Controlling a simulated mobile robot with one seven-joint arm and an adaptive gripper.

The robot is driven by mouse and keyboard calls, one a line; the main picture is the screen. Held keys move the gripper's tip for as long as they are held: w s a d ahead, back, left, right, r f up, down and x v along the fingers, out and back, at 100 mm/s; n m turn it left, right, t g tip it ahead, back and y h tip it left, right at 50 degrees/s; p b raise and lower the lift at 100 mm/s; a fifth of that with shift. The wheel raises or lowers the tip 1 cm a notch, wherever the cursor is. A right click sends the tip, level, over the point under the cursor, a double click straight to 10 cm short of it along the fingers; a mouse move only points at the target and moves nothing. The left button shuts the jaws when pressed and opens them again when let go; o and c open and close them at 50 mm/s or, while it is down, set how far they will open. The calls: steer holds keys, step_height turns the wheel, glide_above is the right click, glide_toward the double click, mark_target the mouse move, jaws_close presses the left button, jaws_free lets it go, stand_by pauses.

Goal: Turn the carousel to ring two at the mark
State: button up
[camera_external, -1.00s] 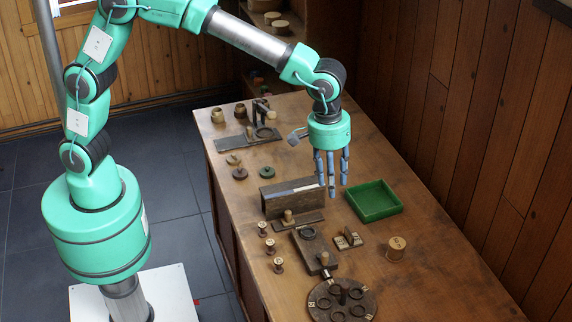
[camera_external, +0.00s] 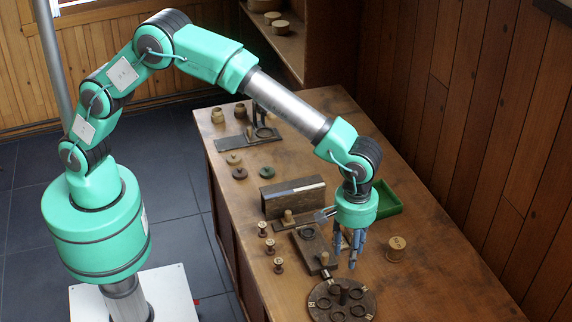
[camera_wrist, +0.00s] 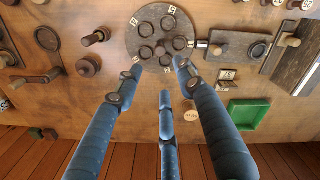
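The carousel (camera_external: 321,311) is a dark round disc at the near end of the table, with several dark rings around a central post and pale numbered tags at its rim. In the wrist view the carousel (camera_wrist: 147,22) lies just beyond the fingertips. The tags are too small to read surely, so I cannot tell which ring is at the mark; I cannot pick out the mark either. My gripper (camera_external: 352,262) hangs above the table, beyond the carousel in the outside view. Its three fingers (camera_wrist: 160,72) are spread, empty and apart from the disc.
A dark block with a round recess and peg (camera_external: 325,258) adjoins the carousel. A wooden cylinder (camera_external: 396,248) stands right of my gripper. The green tray (camera_external: 389,201) is partly hidden behind my gripper. Several small spools (camera_external: 270,246) stand along the left edge.

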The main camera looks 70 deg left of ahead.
mark_target(345, 285)
steer(key=shift+f, duration=0.15)
step_height(345, 285, down, 14)
steer(key=shift+r+b, duration=0.25)
steer(key=shift+b, duration=0.65)
steer(key=shift+c, duration=0.3)
jaws_close()
